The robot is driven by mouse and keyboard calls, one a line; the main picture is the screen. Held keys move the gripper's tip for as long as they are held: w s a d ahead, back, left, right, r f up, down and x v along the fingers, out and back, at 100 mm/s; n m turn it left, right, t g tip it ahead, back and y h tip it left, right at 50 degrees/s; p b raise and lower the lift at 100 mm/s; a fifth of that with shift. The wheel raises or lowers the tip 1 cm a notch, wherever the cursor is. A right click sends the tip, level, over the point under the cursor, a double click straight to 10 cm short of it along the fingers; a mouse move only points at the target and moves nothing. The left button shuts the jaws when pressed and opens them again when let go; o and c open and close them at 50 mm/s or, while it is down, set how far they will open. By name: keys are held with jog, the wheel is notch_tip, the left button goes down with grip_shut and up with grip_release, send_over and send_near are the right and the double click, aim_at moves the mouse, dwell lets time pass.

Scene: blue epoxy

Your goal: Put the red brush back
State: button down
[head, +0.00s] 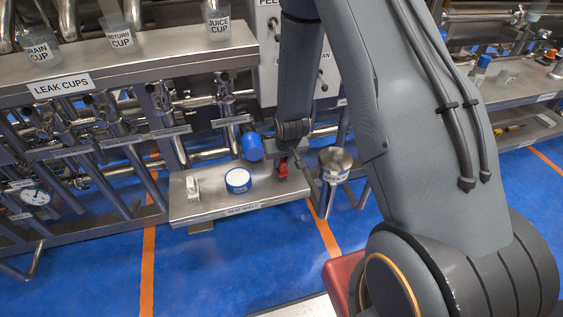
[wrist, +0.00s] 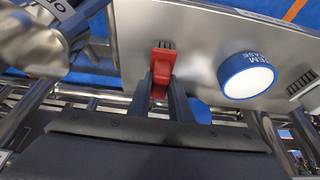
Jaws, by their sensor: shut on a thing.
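The red brush (head: 283,169) is between the fingers of my gripper (head: 288,158), at the right end of the low steel shelf (head: 215,208). In the wrist view the red brush (wrist: 163,62) sits between both fingertips of my gripper (wrist: 162,82), which is shut on it. Its dark bristles point away from the gripper, toward the shelf surface. I cannot tell whether the bristles touch the shelf.
A blue-and-white grease tin (head: 238,181) and a white brush (head: 192,188) stand on the shelf, left of the red brush. A labelled steel cup (head: 335,163) is close on the right. A blue handle (head: 252,146) and pipes are behind.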

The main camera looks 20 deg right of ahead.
jog(key=shift+f, duration=0.3)
jog(key=c, duration=1.6)
grip_release()
jog(key=shift+r, duration=0.5)
jog(key=v, duration=1.2)
jog(key=s+r+g, duration=0.1)
jog(key=s+r, duration=0.3)
jog(key=s, duration=0.2)
jog(key=s+r+g, duration=0.2)
jog(key=s+r, duration=0.2)
jog(key=s, duration=0.3)
jog(key=s+d+r+g, duration=0.1)
jog(key=s+r, duration=0.4)
jog(key=s, duration=0.2)
jog(key=shift+s+b, duration=0.25)
jog(key=shift+b, duration=0.05)
